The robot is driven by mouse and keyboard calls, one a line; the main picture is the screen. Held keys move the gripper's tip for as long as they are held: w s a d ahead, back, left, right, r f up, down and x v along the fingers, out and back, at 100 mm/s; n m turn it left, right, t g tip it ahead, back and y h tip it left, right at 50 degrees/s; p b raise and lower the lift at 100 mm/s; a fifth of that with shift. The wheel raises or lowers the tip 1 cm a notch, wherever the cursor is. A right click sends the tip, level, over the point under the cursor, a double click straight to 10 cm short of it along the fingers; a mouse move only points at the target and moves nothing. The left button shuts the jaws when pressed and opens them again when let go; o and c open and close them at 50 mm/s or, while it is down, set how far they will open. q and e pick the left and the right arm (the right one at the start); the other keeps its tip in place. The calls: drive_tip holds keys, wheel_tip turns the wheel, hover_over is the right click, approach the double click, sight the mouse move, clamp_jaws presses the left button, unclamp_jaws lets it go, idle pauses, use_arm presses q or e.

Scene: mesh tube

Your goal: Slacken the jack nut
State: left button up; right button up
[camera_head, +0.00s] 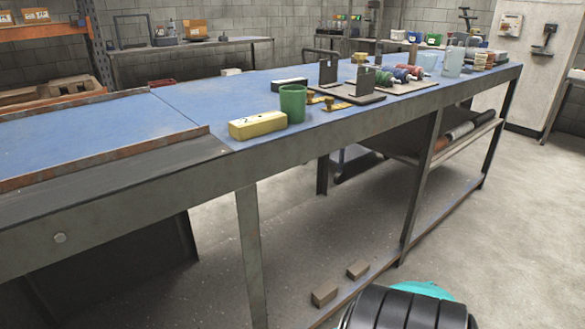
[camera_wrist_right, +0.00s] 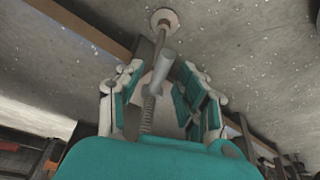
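In the right wrist view, my right gripper (camera_wrist_right: 158,88) is open, with one teal-padded finger on each side. A grey threaded rod (camera_wrist_right: 148,112) runs up the picture between the fingers. Above it is a smooth grey cylindrical piece (camera_wrist_right: 160,68), then a thin stem to a round pale disc (camera_wrist_right: 164,19). This looks like the jack; I cannot clearly pick out its nut. A visible gap separates the fingers from the rod, and I see no contact. The teal gripper body hides the rod's lower end.
In the head view, a long blue-topped workbench (camera_head: 85,128) carries a yellow box (camera_head: 257,124), a green cup (camera_head: 292,103) and several tools. Its metal leg (camera_head: 251,250) and two small blocks (camera_head: 324,293) stand below. Concrete floor at right is clear.

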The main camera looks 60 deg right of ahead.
drive_tip(key=v, duration=1.2)
drive_tip(key=shift+w, duration=0.1)
